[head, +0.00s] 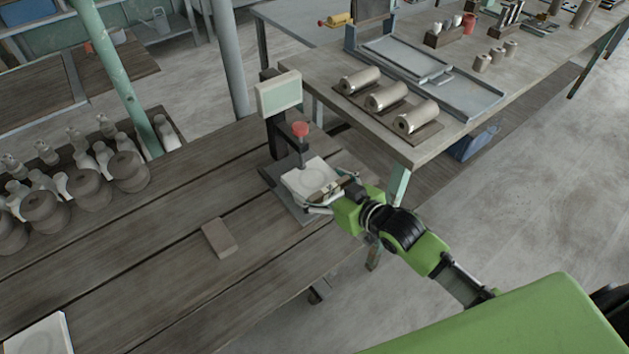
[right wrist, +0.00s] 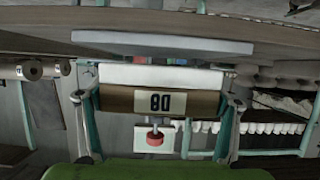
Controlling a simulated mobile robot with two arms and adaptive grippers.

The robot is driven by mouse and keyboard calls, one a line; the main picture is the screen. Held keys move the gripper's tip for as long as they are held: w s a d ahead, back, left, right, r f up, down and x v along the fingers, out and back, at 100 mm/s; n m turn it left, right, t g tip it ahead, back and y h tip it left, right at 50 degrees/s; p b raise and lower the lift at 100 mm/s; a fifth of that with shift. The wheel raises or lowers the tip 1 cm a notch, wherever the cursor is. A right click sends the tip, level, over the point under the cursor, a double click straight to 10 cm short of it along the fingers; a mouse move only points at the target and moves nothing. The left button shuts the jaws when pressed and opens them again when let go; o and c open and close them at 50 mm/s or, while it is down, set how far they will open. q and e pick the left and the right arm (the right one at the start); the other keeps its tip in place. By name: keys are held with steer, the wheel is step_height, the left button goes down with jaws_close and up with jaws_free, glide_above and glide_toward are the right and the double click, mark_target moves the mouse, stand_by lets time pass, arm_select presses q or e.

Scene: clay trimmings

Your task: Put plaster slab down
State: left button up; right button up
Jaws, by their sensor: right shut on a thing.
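The plaster slab (head: 303,179) is a flat white square with a round mark on top and a brown, labelled near edge. It is over the grey base plate (head: 290,208) of a stand, below a red knob (head: 300,129). My right gripper (head: 328,192) is shut on the slab's near edge. In the right wrist view, which looks upside down, the fingers (right wrist: 158,100) flank the slab's white and brown edge (right wrist: 118,100). A narrow gap seems to show between slab and plate; contact is unclear. My left gripper is out of view.
A display box (head: 279,94) tops the stand's post. A brown block (head: 219,238) lies on the wooden table (head: 170,290), and another white slab (head: 38,336) at bottom left. Pots (head: 130,171) and bottles crowd the left. A second table (head: 452,148) holds rollers at right. The front middle is clear.

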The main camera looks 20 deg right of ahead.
mark_target(315, 181)
steer(key=x, duration=0.3)
steer(key=shift+w+a+r+p, duration=0.1)
steer(key=shift+w+r+p, duration=0.05)
steer(key=shift+r+p, duration=0.15)
steer(key=shift+f, duration=0.35)
steer(key=shift+f, duration=0.1)
steer(key=o, duration=1.6)
steer(key=shift+f, duration=0.15)
steer(key=shift+c, duration=0.2)
steer(key=v, duration=1.2)
steer(key=shift+r+b, duration=0.2)
steer(key=shift+b, duration=0.15)
